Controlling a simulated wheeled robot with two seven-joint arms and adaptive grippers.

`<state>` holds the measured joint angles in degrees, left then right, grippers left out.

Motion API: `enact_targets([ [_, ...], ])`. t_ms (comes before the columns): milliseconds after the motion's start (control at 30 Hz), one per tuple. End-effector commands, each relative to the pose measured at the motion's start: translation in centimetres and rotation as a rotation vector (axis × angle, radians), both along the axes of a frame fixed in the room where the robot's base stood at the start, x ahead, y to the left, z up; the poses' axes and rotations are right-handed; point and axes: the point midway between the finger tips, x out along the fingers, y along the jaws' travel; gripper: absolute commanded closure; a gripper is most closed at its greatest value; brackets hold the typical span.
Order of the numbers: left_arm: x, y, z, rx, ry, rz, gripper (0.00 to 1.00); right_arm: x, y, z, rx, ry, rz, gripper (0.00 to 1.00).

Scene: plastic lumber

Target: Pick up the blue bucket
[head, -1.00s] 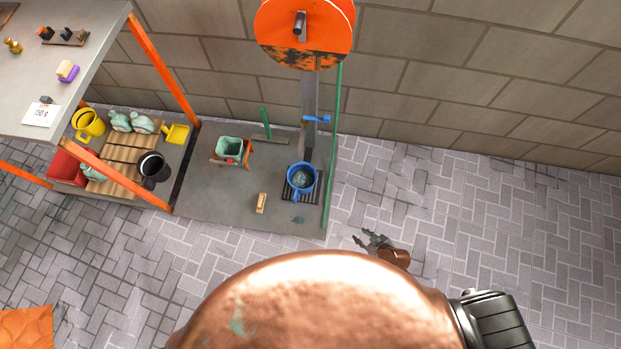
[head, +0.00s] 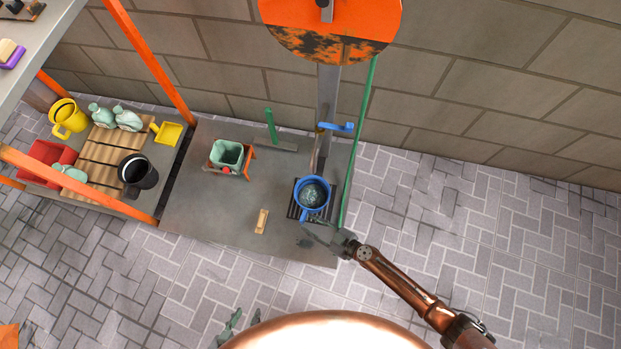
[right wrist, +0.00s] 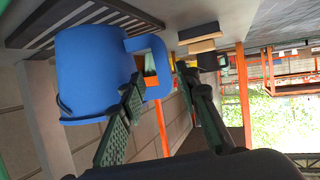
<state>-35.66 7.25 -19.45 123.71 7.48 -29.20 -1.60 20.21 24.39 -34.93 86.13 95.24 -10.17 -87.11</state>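The blue bucket (head: 301,194) stands upright on a dark slatted grate under a blue tap, with clear liquid visible inside. My right gripper (head: 318,232) is at the bucket's near side, where its handle is. In the right wrist view the bucket (right wrist: 92,70) fills the left side, and its looped handle (right wrist: 158,60) lies between the two spread fingers of my right gripper (right wrist: 160,82). The fingers look open around the handle; contact is not clear. My left gripper (head: 236,322) shows at the bottom edge, partly hidden by my copper-coloured body.
The blue tap (head: 336,126) is on a post behind the bucket, and a green pole (head: 356,150) stands close on its right. A pale green container (head: 227,154) and a wooden block (head: 261,221) are to the left. Paved floor (head: 450,230) is clear on the right.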

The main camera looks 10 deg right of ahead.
Motion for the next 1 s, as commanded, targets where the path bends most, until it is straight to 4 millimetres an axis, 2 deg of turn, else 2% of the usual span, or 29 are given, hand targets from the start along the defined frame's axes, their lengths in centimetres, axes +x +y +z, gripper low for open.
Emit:
enact_targets([
  [300, -0.1, 0.2, -0.8, 0.005, -0.018, -0.001, 0.60, 2.2, 3.3, -1.7, 0.001, 0.003, 0.001, 0.70],
  [600, 0.0, 0.2, -0.8, 0.005, -0.029, -0.001, 0.60, 2.6, 3.7, -1.8, 0.000, 0.002, -0.001, 0.70],
  [1000, 0.0, 0.2, -0.8, 0.006, -0.029, 0.000, 0.60, 2.6, 3.6, -1.8, 0.001, 0.002, 0.000, 0.97],
])
